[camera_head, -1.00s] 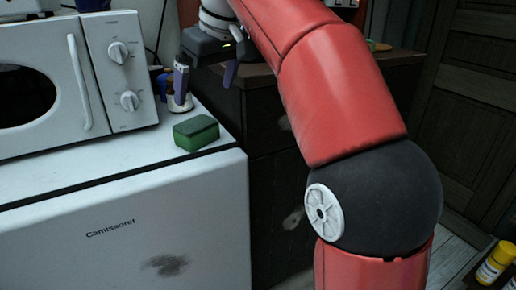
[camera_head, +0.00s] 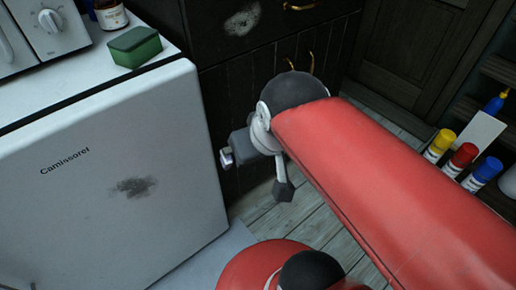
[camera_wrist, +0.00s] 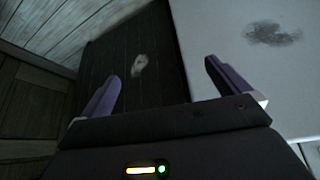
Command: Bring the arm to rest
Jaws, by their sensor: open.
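My gripper (camera_wrist: 162,75) shows in the wrist view with its two purple fingers spread wide and nothing between them. Behind the fingers are a dark panelled cabinet front and the side of a white appliance. In the head view my red arm reaches in from the lower right to a dark rounded joint. The arm's grey end parts hang in front of the dark cabinet (camera_head: 237,110), right of the white appliance (camera_head: 115,185). The fingers cannot be made out clearly there.
A green sponge (camera_head: 136,47) and a brown bottle (camera_head: 110,14) stand on the white appliance beside a microwave (camera_head: 40,25). Yellow, red and blue-capped bottles (camera_head: 461,158) stand at right near a shelf. Grey plank floor (camera_head: 318,226) shows below the arm.

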